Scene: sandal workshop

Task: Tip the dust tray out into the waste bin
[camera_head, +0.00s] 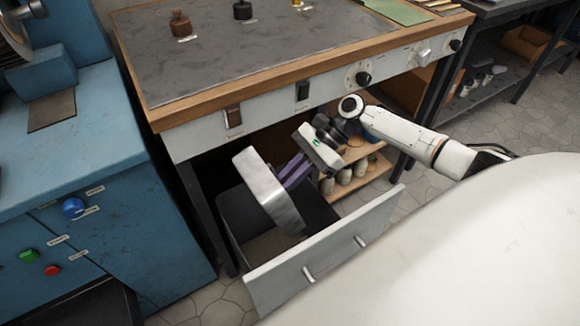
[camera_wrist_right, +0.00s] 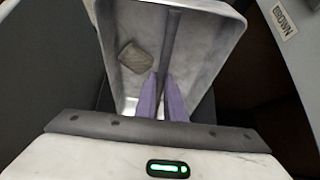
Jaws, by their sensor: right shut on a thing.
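The dust tray is a bare metal pan (camera_head: 265,190), tilted steeply over and partly inside an open pull-out drawer (camera_head: 325,253) under the workbench. My right gripper (camera_head: 292,176) is shut on it with its purple fingers. In the right wrist view I look into the tray (camera_wrist_right: 210,38); the fingers (camera_wrist_right: 163,88) pinch a dark bar running along its middle. A brownish-grey lump (camera_wrist_right: 135,57) lies against the tray's inner left side. I cannot make out a waste bin separate from the drawer. My left gripper is not in view.
The workbench (camera_head: 250,50) overhangs the drawer from behind. A blue machine cabinet (camera_head: 70,150) stands close on the left. Wooden shelves (camera_head: 345,180) with pale jars (camera_head: 343,176) are just right of the gripper. Tiled floor shows in front of the drawer.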

